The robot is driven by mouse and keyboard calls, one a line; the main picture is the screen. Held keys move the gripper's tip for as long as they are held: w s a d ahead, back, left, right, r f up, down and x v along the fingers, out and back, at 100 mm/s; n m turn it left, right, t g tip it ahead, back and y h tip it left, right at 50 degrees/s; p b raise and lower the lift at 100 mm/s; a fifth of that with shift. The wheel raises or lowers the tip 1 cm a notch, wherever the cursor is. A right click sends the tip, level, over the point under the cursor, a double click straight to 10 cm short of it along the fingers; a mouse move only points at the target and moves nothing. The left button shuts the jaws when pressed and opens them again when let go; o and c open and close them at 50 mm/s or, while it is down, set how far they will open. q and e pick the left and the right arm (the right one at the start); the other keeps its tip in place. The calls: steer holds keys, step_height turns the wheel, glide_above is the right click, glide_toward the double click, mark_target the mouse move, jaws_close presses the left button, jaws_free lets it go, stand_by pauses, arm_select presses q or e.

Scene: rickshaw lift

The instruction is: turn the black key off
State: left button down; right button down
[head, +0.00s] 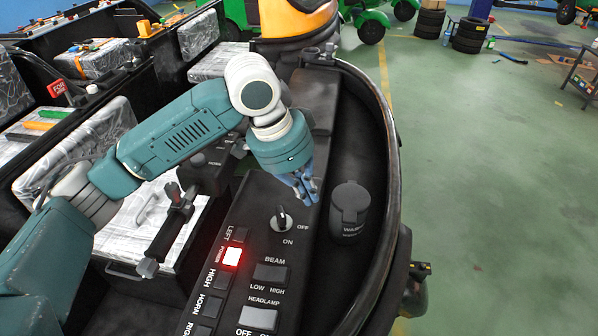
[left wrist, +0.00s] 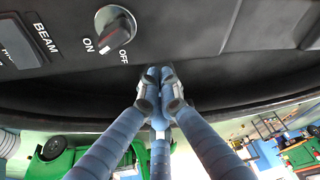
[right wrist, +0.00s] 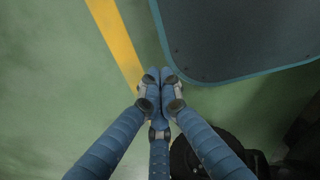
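The black key (head: 282,218) is a round knob with a raised grip on the dark dashboard panel, beside the ON and OFF labels. It also shows at the upper left of the left wrist view (left wrist: 117,28), its pale-marked end toward the ON side. My left gripper (head: 309,194) is just beyond and right of the key in the head view, apart from it. In the left wrist view its blue fingertips are together with nothing between them. My right gripper (right wrist: 160,78) has its fingertips together and empty, over the green floor; it is outside the head view.
A lit red power button (head: 232,256) and a beam switch (head: 271,273) sit near the key. A black lidded cup (head: 349,207) stands right of the panel. The raised curved rim (head: 388,140) borders the dashboard. A handlebar grip (head: 170,232) is at left.

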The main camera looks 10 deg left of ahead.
mark_target(281, 216)
arm_select(q)
steer(key=s+a, duration=0.1)
steer(key=s+a+p, duration=0.1)
steer(key=a, duration=0.1)
steer(key=shift+s+a+f, duration=0.1)
steer(key=shift+a+f, duration=0.05)
steer(key=shift+a, duration=0.1)
steer(key=shift+d, duration=0.15)
